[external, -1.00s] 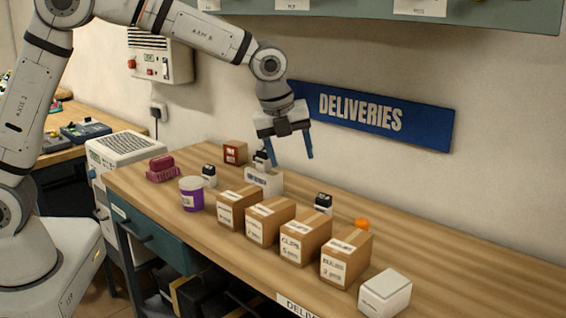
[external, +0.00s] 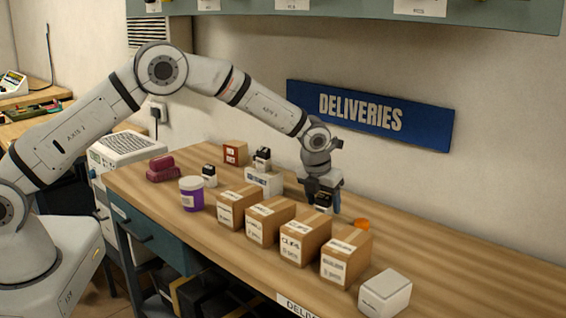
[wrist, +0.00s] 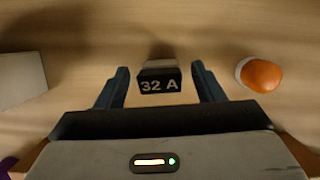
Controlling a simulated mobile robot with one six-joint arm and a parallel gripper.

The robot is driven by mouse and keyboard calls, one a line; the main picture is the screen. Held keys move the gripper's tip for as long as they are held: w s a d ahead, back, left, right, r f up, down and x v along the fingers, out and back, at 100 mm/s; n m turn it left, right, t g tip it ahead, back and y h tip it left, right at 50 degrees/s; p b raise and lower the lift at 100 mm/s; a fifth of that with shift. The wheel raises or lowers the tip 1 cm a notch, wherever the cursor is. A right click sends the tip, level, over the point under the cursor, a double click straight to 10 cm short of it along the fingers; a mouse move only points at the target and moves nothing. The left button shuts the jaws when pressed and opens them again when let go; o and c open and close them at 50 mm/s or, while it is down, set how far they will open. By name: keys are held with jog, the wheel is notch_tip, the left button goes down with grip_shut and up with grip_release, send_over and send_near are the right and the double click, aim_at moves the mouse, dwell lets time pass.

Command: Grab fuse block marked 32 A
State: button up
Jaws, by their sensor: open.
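The fuse block marked 32 A (wrist: 159,84) is a small block with a black labelled face and a paler top. In the wrist view it sits between the two blue fingers of my gripper (wrist: 160,86), with a gap on each side. In the external view my gripper (external: 322,204) is lowered over the fuse block (external: 323,201), behind the row of cardboard boxes. The gripper is open and its fingers straddle the block. The fingers partly hide the block in the external view.
Several cardboard boxes (external: 305,239) stand just in front of the block. An orange round item (wrist: 261,75) lies to its right. A white box (external: 265,181) carrying another small block (external: 262,158) is to the left. A purple-banded tub (external: 191,194) and white box (external: 385,293) stand farther off.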

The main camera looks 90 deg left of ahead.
jog(key=shift+x, duration=1.15)
jog(key=c, duration=1.1)
jog(key=shift+r, duration=0.1)
